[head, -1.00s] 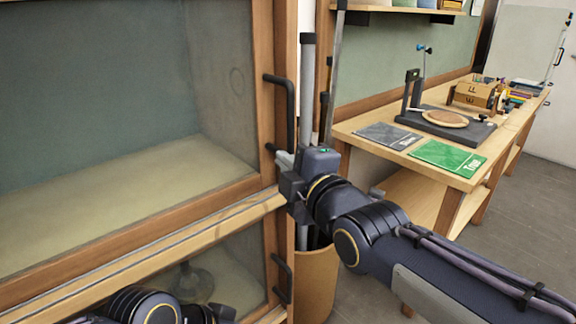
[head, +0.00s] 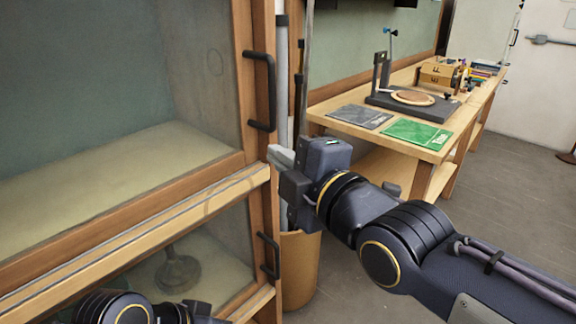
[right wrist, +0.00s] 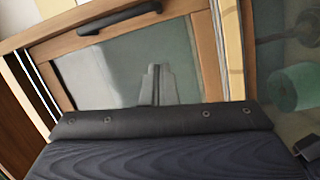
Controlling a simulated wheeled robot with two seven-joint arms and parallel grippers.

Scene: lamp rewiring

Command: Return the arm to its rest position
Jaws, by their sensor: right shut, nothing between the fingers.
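My right gripper (head: 279,156) is shut and empty in the head view. It is in front of the wooden cabinet frame, just below the black handle (head: 262,92) of the upper glass door, and looks apart from it. In the right wrist view a black handle (right wrist: 118,17) and a glass pane (right wrist: 115,70) in a wooden frame show beyond the dark wrist housing. My left arm shows only as dark joints at the bottom left of the head view. My left gripper is not in view.
The glass-fronted cabinet (head: 205,178) fills the left. A lower door handle (head: 268,256) and a brown bin (head: 299,268) are near my right arm. A workbench (head: 340,124) with a grey mat (head: 359,117), a green mat (head: 415,134) and a dark stand (head: 383,100) is behind. The floor at right is clear.

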